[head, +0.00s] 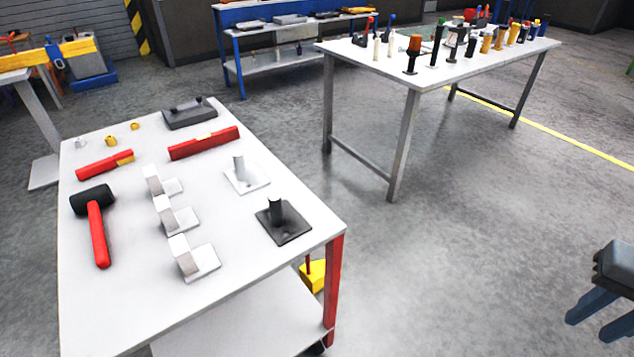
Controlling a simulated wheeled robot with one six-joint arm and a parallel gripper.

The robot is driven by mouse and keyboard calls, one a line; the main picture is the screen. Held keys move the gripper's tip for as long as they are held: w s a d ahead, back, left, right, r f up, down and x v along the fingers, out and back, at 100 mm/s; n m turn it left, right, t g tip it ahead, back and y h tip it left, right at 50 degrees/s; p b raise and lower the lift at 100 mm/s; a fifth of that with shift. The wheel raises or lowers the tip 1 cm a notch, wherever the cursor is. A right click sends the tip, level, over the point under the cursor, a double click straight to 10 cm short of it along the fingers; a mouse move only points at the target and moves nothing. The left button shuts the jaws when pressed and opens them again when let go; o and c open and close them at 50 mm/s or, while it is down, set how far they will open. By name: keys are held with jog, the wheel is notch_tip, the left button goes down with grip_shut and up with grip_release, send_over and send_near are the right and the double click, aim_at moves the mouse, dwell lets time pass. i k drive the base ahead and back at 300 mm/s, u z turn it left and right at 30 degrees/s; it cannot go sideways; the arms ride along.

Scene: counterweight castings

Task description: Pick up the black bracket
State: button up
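A black bracket (284,222) stands on the near white table (140,297), close to its right edge. It has a flat square base with a short upright post. It stands upright and nothing touches it. My gripper (588,328) shows at the lower right edge, with a dark body and two blue fingers. The fingers are apart with nothing between them. It is well to the right of the table and the bracket, and the arm behind it is out of frame.
A similar white bracket (246,177) stands just behind the black one. Several pale L-shaped pieces (197,261) are to its left. Another table (446,76) holds tools. Open floor lies between.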

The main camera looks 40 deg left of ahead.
aim_at(283, 218)
jog(key=i, duration=0.5)
jog(key=u, duration=2.85)
jog(key=i, duration=0.5)
jog(key=u, duration=0.1)
